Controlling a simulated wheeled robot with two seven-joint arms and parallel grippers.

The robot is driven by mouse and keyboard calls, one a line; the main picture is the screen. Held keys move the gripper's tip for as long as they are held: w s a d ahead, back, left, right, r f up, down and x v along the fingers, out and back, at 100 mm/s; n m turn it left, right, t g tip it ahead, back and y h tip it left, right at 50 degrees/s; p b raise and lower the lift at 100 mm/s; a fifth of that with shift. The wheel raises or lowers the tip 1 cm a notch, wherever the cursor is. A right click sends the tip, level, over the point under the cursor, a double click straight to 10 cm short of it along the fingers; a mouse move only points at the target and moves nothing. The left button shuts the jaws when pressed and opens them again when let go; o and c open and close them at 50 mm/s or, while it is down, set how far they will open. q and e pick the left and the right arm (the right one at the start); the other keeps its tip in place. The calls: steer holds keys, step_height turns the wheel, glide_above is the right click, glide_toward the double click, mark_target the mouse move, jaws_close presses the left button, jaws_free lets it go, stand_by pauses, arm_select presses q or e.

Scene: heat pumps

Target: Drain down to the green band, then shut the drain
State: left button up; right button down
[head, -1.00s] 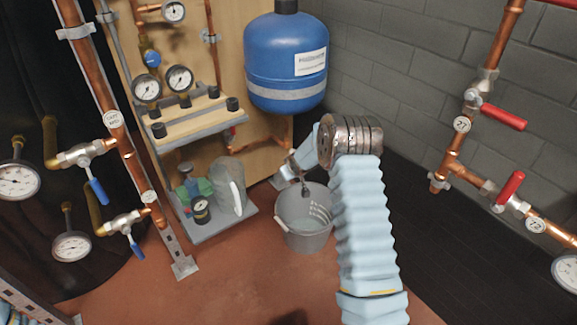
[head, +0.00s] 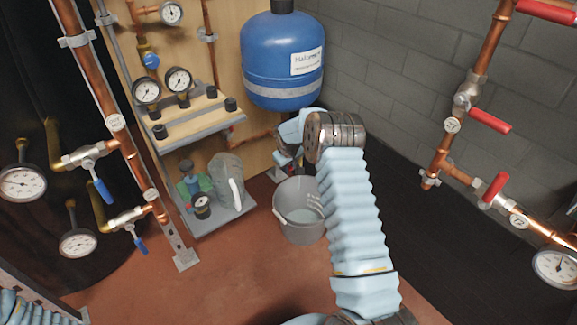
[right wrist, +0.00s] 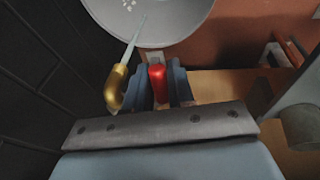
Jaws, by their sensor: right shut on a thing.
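My right gripper (head: 287,158) is below the blue vessel (head: 283,60), behind the bucket in the head view. In the right wrist view my right gripper (right wrist: 158,88) is shut on a red drain handle (right wrist: 157,82), one dark finger on each side. A brass drain spout (right wrist: 117,86) is beside the fingers. A thin pale stream runs from it into the grey bucket (right wrist: 150,38). The bucket (head: 284,222) stands on the floor with some liquid in it. Two round gauges (head: 148,90) (head: 178,80) are on the board; their needles and any green band are too small to read. My left gripper is out of view.
A low shelf (head: 212,222) with a grey jug (head: 227,180) and small items stands left of the bucket. Copper pipes with blue levers (head: 104,190) are at left, and pipes with red levers (head: 490,120) at right. The red-brown floor in front is clear.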

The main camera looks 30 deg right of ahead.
steer(key=c, duration=1.1)
jaws_free()
steer(key=shift+c, duration=0.2)
steer(key=v, duration=1.3)
steer(key=shift+r, duration=0.35)
steer(key=shift+s+a, duration=0.1)
steer(key=shift+a, duration=0.05)
